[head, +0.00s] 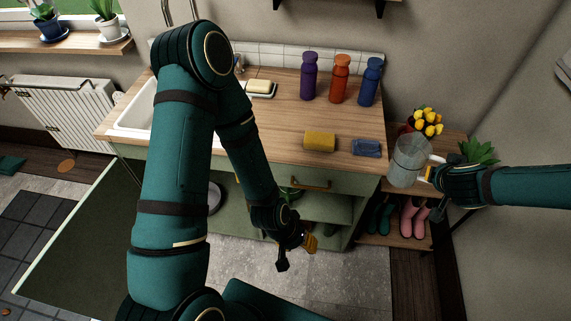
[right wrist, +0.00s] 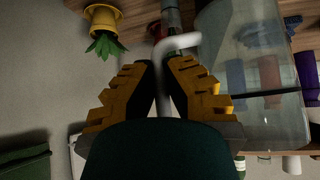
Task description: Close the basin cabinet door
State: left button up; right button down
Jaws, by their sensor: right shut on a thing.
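The basin cabinet (head: 345,184) is green with a wooden top and a white basin (head: 133,112). Its door (head: 75,235), a large dark green panel, stands swung out wide at the lower left, partly hidden by my left arm. Shelves show inside the open cabinet. My left gripper (head: 297,254) is in front of the opening, fingers apart and empty, well right of the door. My right gripper (head: 431,172) is shut on the white handle (right wrist: 178,42) of a clear jug (head: 408,160), held right of the counter. The jug also shows in the right wrist view (right wrist: 265,115).
A boot rack (head: 400,241) is at right. A radiator (head: 65,110) is at left. Grey floor is clear in front.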

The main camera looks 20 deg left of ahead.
aim_at(81, 270)
jog(key=k+j, duration=0.2)
jog(key=j, duration=0.15)
jog(key=k+j, duration=0.15)
jog(key=j, duration=0.25)
jog(key=k+j+z, duration=0.1)
jog(key=j, duration=0.25)
jog(key=k+j, duration=0.3)
jog(key=k+j+z, duration=0.25)
jog(key=k+j, duration=1.05)
jog(key=j, duration=0.2)
jog(key=k+j+z, duration=0.1)
jog(key=j, duration=0.75)
jog(key=k+j, duration=0.15)
jog(key=j, duration=0.25)
jog(key=z, duration=0.05)
